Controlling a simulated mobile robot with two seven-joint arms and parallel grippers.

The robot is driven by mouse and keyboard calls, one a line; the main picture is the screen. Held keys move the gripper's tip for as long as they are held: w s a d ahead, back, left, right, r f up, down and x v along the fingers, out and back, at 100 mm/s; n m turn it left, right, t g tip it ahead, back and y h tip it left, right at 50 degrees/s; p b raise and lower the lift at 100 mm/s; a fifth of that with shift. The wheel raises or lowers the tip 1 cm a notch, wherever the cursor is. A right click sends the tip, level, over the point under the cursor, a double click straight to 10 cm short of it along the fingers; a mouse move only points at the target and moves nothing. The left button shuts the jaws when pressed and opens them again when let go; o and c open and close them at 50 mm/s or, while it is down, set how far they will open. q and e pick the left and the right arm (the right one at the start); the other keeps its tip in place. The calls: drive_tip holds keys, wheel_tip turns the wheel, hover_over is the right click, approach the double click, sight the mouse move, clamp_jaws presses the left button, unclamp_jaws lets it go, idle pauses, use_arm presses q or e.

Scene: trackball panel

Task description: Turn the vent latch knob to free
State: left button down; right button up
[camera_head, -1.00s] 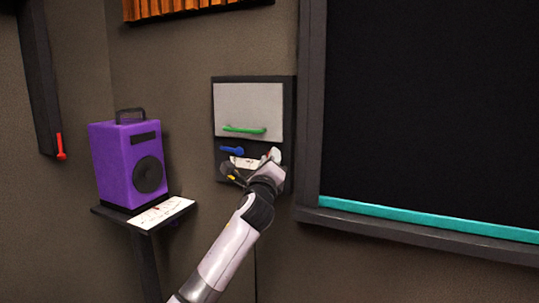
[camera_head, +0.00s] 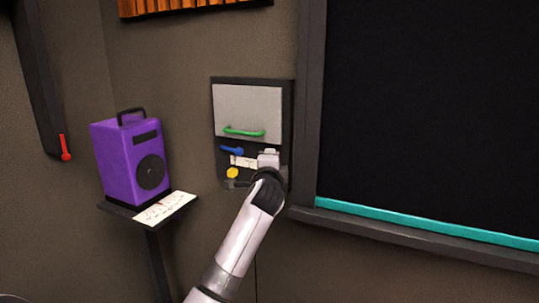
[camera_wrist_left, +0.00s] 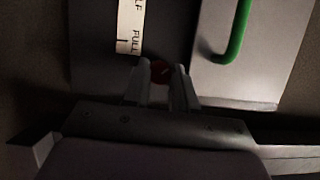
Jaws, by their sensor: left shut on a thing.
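A dark panel (camera_head: 219,122) on the wall carries a grey door with a green handle (camera_head: 243,132), a blue lever (camera_head: 231,149), a white label strip (camera_head: 238,161) and a yellow knob (camera_head: 232,173). My left gripper (camera_head: 268,157) is at the panel's lower right, right of the label. In the left wrist view, its two fingers (camera_wrist_left: 162,80) are shut on a small round red knob (camera_wrist_left: 160,71), which is largely hidden between them. The label (camera_wrist_left: 130,28) beside it reads "FULL". I cannot tell which knob is the vent latch. My right gripper is not in view.
A purple speaker (camera_head: 131,165) stands on a small shelf with a marked white card (camera_head: 165,209), left of the panel. A large dark framed board (camera_head: 430,110) with a teal strip is close on the right. A red-ended lever (camera_head: 66,150) is at far left.

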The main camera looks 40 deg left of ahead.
use_arm(q)
drive_tip(key=shift+n, duration=0.3)
drive_tip(key=c, duration=0.9)
unclamp_jaws()
